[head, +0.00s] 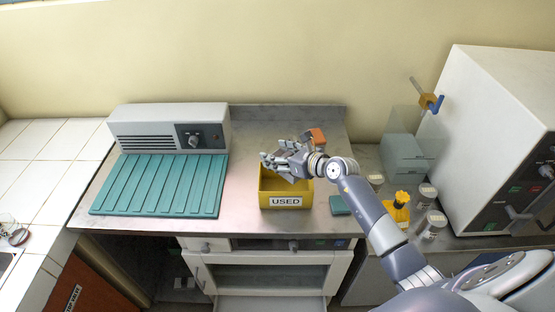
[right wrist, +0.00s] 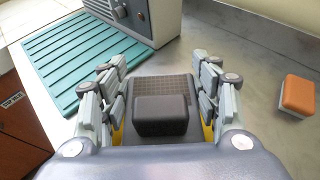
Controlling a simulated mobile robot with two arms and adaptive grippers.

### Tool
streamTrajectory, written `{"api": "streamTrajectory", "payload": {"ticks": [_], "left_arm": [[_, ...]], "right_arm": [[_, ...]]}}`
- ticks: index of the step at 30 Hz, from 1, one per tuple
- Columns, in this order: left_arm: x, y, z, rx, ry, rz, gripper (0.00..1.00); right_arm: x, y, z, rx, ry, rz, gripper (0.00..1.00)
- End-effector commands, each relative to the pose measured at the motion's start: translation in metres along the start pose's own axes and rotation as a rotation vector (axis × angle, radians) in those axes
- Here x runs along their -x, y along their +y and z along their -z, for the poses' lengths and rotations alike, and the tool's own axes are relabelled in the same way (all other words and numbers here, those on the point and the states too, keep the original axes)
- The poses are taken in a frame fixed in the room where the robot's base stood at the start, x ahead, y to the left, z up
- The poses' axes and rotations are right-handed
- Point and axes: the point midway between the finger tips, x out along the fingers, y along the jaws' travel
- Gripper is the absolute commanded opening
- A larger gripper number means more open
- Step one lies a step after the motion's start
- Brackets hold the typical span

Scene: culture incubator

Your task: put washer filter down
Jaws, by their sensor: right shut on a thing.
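The washer filter is a dark block with a raised grip (right wrist: 162,116) and a mesh-textured plate behind it, seen between the fingers in the right wrist view. My right gripper (head: 274,164) is shut on it, with fingers on both sides; it also shows in the right wrist view (right wrist: 160,85). In the head view the hand is over the back of the yellow bin labelled USED (head: 286,203) and hides the filter. Slivers of yellow bin show beside the filter in the wrist view. I cannot tell whether the filter touches the bin. My left gripper is not in view.
A ribbed teal mat (head: 160,185) and a grey-white unit (head: 168,128) stand left. An orange-topped block (head: 318,136) lies behind the hand. A teal pad (head: 340,205), jars (head: 433,223) and a yellow item (head: 399,208) stand right, near a large white incubator (head: 490,130).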

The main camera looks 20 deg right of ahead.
Motion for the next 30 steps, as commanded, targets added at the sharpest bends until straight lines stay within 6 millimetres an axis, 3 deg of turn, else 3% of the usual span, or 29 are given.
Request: {"api": "streamTrajectory", "payload": {"ticks": [2, 9, 23, 24, 26, 30], "left_arm": [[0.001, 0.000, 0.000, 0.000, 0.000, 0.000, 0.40], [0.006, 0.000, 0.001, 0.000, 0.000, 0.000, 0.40], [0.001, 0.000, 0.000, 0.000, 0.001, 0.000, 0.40], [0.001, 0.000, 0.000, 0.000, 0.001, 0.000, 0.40], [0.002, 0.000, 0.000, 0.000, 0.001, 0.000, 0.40], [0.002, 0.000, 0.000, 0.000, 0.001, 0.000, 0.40]], "right_arm": [[-0.005, -0.004, -0.004, -0.001, -0.003, 0.001, 0.30], [-0.018, -0.005, 0.027, -0.002, -0.001, 0.000, 0.30], [-0.022, -0.005, 0.035, 0.000, -0.002, 0.001, 0.30], [-0.021, -0.005, 0.035, 0.000, -0.001, 0.001, 0.62], [-0.021, -0.005, 0.034, 0.000, -0.001, 0.001, 0.76], [-0.021, -0.005, 0.034, 0.000, -0.001, 0.001, 0.78]]}}
